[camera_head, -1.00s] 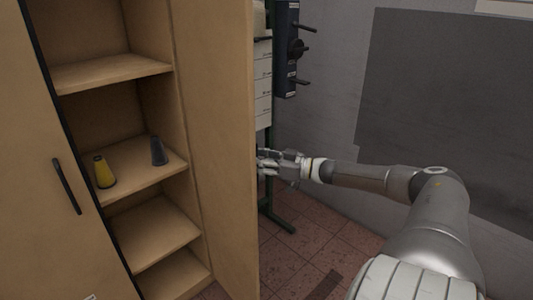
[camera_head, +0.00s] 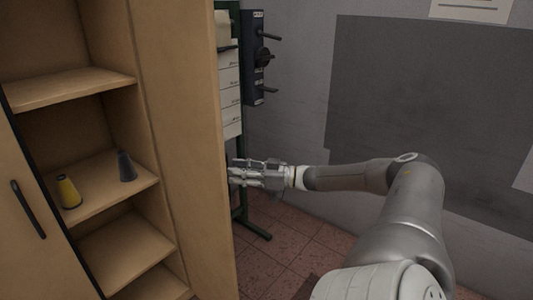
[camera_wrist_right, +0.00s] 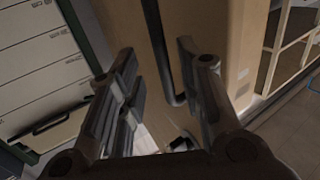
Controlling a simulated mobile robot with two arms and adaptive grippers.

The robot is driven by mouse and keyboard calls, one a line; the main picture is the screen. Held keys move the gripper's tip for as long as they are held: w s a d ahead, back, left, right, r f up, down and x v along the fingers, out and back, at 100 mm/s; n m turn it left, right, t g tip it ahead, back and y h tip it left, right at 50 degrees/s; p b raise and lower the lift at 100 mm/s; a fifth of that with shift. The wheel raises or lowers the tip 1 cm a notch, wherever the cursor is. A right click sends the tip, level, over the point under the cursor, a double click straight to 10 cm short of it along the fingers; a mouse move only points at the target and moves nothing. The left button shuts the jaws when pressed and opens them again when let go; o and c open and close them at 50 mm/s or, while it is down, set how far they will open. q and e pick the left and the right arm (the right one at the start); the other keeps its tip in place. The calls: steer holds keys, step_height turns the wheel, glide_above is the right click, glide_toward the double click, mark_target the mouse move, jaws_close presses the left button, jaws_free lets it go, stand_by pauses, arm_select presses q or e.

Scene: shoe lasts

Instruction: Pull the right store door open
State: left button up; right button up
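The right store door (camera_head: 185,150) stands wide open, a light wooden panel swung out from the cabinet. Its handle is hidden in the head view; in the right wrist view the dark bar handle (camera_wrist_right: 161,50) shows on the door's outer face. My right gripper (camera_head: 236,174) is at the door's free edge, on the outer side. In the wrist view its fingers (camera_wrist_right: 160,95) are spread apart, with the handle's end in the gap between them. I see no firm grip on the handle. My left gripper is out of view.
The open cabinet has shelves (camera_head: 75,88); a yellow cone-like piece (camera_head: 69,192) and a grey one (camera_head: 126,167) stand on one. The left door (camera_head: 25,235) has a dark handle. Drawers (camera_head: 230,95) and a dark switch box (camera_head: 256,60) are behind the door. Tiled floor (camera_head: 285,245) is clear.

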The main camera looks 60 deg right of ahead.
steer(key=v, duration=0.8)
stand_by(0.4)
steer(key=shift+s+d+r, duration=0.1)
stand_by(0.4)
